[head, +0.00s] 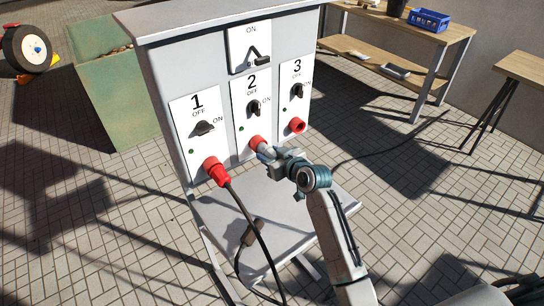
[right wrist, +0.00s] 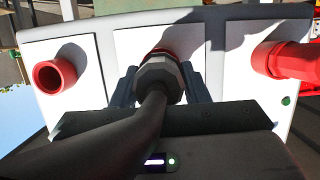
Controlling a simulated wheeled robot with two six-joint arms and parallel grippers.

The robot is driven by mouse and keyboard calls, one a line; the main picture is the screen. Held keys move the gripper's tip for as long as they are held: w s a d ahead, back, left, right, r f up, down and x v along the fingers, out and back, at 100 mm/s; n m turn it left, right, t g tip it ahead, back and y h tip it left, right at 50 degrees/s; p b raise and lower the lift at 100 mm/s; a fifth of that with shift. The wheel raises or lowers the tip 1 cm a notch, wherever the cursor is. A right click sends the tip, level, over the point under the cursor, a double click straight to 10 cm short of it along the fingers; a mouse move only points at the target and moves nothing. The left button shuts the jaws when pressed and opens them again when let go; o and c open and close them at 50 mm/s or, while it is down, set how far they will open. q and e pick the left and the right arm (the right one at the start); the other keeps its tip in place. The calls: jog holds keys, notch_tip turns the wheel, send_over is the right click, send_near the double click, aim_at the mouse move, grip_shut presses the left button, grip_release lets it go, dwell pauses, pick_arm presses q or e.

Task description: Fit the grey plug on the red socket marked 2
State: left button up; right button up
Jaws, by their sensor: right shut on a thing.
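The red socket marked 2 (head: 255,142) is on the middle panel of a grey cabinet. My right gripper (head: 268,153) is right in front of it, shut on the grey plug (right wrist: 160,72). In the right wrist view the plug sits between the two fingers, with a thick dark cable running back toward the camera. A bit of the socket's red rim (right wrist: 160,50) shows behind the plug's far end. The plug is lined up with the socket and at its mouth; how deep it sits is hidden. My left gripper is not in view.
Socket 1 holds a red plug (head: 216,171) with a black cable hanging down. Socket 3 (head: 297,125) is empty. Rotary switches (head: 254,108) sit above the sockets. A shelf (head: 235,205) juts out below. A wooden table (head: 400,40) with a blue crate (head: 428,20) stands behind.

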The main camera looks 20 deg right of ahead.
jog(key=shift+w+a, duration=0.25)
jog(key=shift+w, duration=0.45)
jog(key=o, duration=1.1)
jog(key=shift+o, duration=0.2)
jog(key=b+v, duration=0.3)
jog(key=v, duration=0.7)
jog(key=shift+s, duration=0.4)
jog(key=shift+d+r, duration=0.1)
jog(key=shift+r, duration=0.05)
